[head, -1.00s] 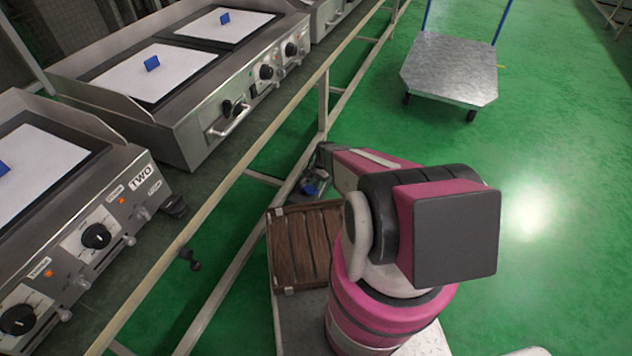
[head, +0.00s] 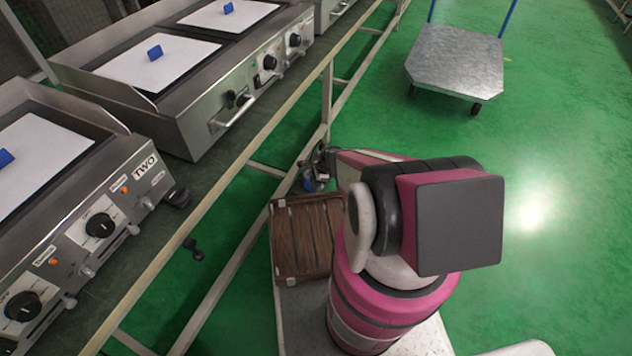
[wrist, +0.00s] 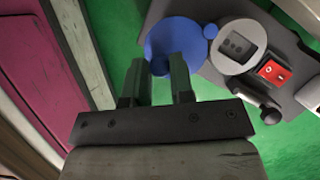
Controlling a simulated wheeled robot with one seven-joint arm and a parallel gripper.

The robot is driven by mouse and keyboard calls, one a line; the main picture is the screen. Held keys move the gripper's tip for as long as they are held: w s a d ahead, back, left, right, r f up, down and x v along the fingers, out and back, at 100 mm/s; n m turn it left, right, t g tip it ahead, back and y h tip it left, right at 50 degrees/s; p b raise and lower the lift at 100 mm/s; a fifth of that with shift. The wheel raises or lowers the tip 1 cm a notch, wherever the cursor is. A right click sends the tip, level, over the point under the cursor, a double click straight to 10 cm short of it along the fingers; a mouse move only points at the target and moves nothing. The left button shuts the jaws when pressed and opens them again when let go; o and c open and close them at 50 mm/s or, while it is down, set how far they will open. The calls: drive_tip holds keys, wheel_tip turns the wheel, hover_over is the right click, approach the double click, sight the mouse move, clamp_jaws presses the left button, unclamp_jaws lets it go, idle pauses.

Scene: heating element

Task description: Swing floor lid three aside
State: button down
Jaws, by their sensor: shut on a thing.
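The blue round lid (wrist: 177,38) lies at the top of the wrist view, on a grey floor fitting (wrist: 215,75). Beside it on the fitting a pale round socket (wrist: 238,45) shows uncovered. A small blue tab (wrist: 160,66) at the lid's near edge sits between the fingertips of my gripper (wrist: 159,63), which is shut on it. In the head view a bit of blue (head: 312,185) shows by my gripper (head: 317,165), low beside the bench leg; detail there is too small to tell. No number is readable on the lid.
A red switch (wrist: 273,72) and a dark knob (wrist: 268,108) sit on the fitting. A wooden crate (head: 307,240) is close by. The bench rail (head: 215,195) and griddles (head: 170,75) stand left. A flat cart (head: 455,58) stands at the back; green floor right is clear.

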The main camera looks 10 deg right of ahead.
drive_tip(key=shift+s+a+m, duration=0.15)
drive_tip(key=shift+a+m, duration=0.05)
drive_tip(key=shift+m, duration=0.1)
drive_tip(key=c, duration=1)
unclamp_jaws()
drive_tip(key=v, duration=1)
drive_tip(key=shift+s+d+r, duration=0.1)
drive_tip(key=shift+d+r, duration=0.15)
drive_tip(key=shift+r, duration=0.1)
drive_tip(key=s+r+n+h, duration=0.1)
drive_tip(key=s+r+n, duration=0.1)
drive_tip(key=r+n, duration=0.4)
drive_tip(key=s+r+n+h, duration=0.2)
drive_tip(key=r+n, duration=0.4)
drive_tip(key=r, duration=0.5)
drive_tip(key=s+d+r+n+h, duration=0.1)
drive_tip(key=s+r+n, duration=0.3)
drive_tip(key=r, duration=0.5)
drive_tip(key=shift+s+r+n, duration=0.15)
drive_tip(key=shift+s+n, duration=0.05)
drive_tip(key=shift+n, duration=0.9)
